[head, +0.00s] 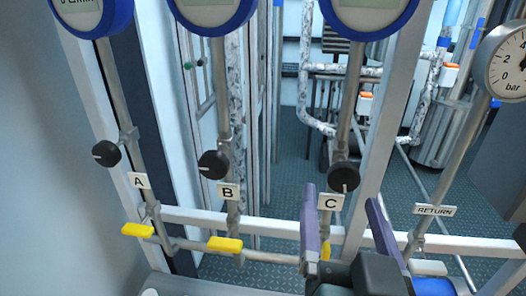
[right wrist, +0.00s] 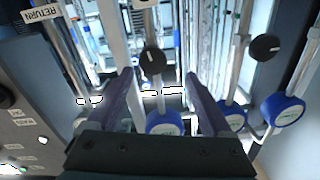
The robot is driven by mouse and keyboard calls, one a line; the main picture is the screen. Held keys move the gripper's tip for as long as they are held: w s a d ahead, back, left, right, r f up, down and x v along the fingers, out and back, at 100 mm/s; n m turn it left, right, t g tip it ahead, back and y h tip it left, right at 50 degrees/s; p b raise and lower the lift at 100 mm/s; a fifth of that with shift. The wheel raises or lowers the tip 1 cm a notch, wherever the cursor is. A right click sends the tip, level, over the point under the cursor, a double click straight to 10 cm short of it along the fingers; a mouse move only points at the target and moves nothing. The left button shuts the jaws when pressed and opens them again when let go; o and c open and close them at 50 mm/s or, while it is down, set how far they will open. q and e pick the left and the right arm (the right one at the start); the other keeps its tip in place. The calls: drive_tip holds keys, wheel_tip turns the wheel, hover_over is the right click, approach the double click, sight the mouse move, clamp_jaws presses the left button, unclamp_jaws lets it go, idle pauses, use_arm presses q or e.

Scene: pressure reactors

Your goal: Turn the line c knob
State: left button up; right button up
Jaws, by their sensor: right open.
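The line C knob (head: 343,177) is a round black knob on a grey pipe, just above the C label (head: 331,201) in the head view. A small white mark shows near its lower edge. My right gripper (head: 342,198) comes up from the bottom with its two purple fingers apart, one on each side below the knob. In the right wrist view the knob (right wrist: 153,62) appears near the fingertips, in the gap between the fingers of the right gripper (right wrist: 160,75). No contact is visible. My left gripper is not in view.
Similar black knobs stand on line A (head: 106,153) and line B (head: 213,164). Yellow handles (head: 138,230) sit lower on the pipes. Blue-rimmed round gauges (head: 372,14) are above. A bar gauge (head: 508,62) and the RETURN label (head: 435,210) are at the right. A pale upright post stands just right of line C.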

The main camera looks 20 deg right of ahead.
sight(341, 165)
drive_tip(key=shift+d+f+g+h, duration=0.3)
drive_tip(key=shift+f+h, duration=0.05)
drive_tip(key=shift+h, duration=0.05)
drive_tip(key=b+x, duration=0.2)
drive_tip(key=x, duration=0.7)
drive_tip(key=shift+w+d+r, duration=0.1)
drive_tip(key=shift+w+d, duration=0.1)
drive_tip(key=shift+d, duration=0.05)
drive_tip(key=shift+m, duration=0.3)
